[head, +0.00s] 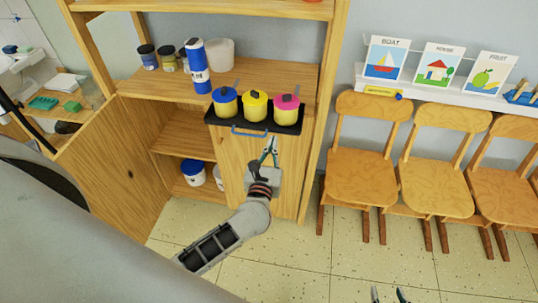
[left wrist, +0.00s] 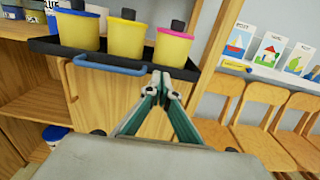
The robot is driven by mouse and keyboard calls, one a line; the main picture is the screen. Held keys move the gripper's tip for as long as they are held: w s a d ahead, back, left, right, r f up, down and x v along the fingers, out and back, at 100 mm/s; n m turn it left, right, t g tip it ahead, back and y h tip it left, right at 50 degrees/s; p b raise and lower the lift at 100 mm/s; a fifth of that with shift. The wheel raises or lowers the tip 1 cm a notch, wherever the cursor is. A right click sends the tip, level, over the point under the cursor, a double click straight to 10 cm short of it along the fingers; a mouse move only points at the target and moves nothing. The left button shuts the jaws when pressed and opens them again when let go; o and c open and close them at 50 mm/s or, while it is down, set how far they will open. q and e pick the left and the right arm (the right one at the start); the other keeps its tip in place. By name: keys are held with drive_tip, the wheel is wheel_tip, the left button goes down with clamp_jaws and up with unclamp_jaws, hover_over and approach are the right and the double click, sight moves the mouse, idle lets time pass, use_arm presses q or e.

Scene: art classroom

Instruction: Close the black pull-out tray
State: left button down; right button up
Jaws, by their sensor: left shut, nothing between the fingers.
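My left gripper (head: 270,145) is shut and empty, just below and in front of the tray, right of the handle. In the left wrist view its fingertips (left wrist: 160,82) overlap the tray's front edge; contact cannot be told. My right gripper (head: 389,295) shows only its parted fingertips at the bottom edge.
A blue-and-white bottle (head: 196,66) and jars stand on the shelf left of the tray. A wooden cabinet door (head: 115,155) stands open at left. Wooden chairs (head: 365,150) line the wall at right. The floor in front is clear.

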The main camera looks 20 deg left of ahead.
sight(276, 131)
use_arm(q)
drive_tip(key=shift+x, duration=1.5)
drive_tip(key=shift+w+a, duration=0.1)
drive_tip(key=shift+w, duration=0.2)
drive_tip(key=b+x, duration=0.4)
drive_tip(key=x, duration=0.9)
drive_tip(key=shift+w+b, duration=0.35)
drive_tip(key=shift+b, duration=0.05)
drive_tip(key=shift+w, duration=0.1)
drive_tip(key=shift+r, duration=0.3)
